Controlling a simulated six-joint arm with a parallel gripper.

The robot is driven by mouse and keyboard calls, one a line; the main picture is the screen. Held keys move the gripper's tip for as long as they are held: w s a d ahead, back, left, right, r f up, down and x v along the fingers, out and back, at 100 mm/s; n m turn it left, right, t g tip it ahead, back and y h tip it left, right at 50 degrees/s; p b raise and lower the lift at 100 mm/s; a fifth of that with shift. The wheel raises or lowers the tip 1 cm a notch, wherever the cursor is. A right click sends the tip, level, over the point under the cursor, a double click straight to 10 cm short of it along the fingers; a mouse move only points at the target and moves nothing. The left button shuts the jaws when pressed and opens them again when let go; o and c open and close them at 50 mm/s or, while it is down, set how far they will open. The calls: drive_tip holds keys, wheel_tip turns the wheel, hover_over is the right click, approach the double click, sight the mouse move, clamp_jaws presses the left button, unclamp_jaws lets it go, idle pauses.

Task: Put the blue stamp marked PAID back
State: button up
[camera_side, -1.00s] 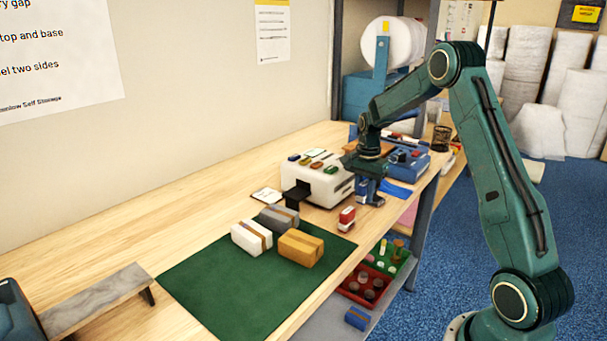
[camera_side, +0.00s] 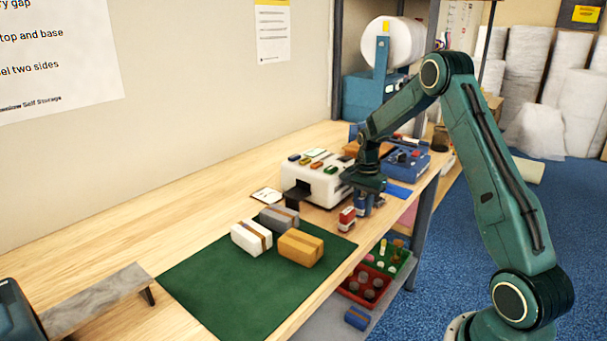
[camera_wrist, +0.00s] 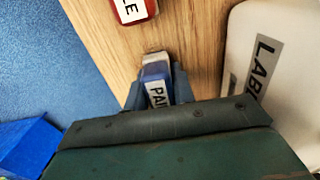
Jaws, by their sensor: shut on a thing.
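The blue stamp marked PAID (camera_wrist: 156,82) is between the two fingers of my gripper (camera_wrist: 158,90) in the wrist view, with part of its lettering hidden by the gripper body. In the side view my gripper (camera_side: 365,198) points down, low over the bench near its front edge. The blue stamp there is small and mostly covered by the fingers. I cannot tell whether its base touches the wood. A red stamp with a white label (camera_side: 347,218) stands on the bench just left of the gripper; its label shows "LE" in the wrist view (camera_wrist: 132,10).
A white label machine (camera_side: 312,180) stands close behind the gripper. Cartons stand on a green mat (camera_side: 225,290) to the left. The bench edge is close.

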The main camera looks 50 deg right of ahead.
sight(364, 197)
drive_tip(key=shift+f, duration=0.1)
drive_tip(key=o, duration=0.8)
wheel_tip(364, 197, up, 12)
drive_tip(key=shift+r, duration=0.2)
idle(0.6)
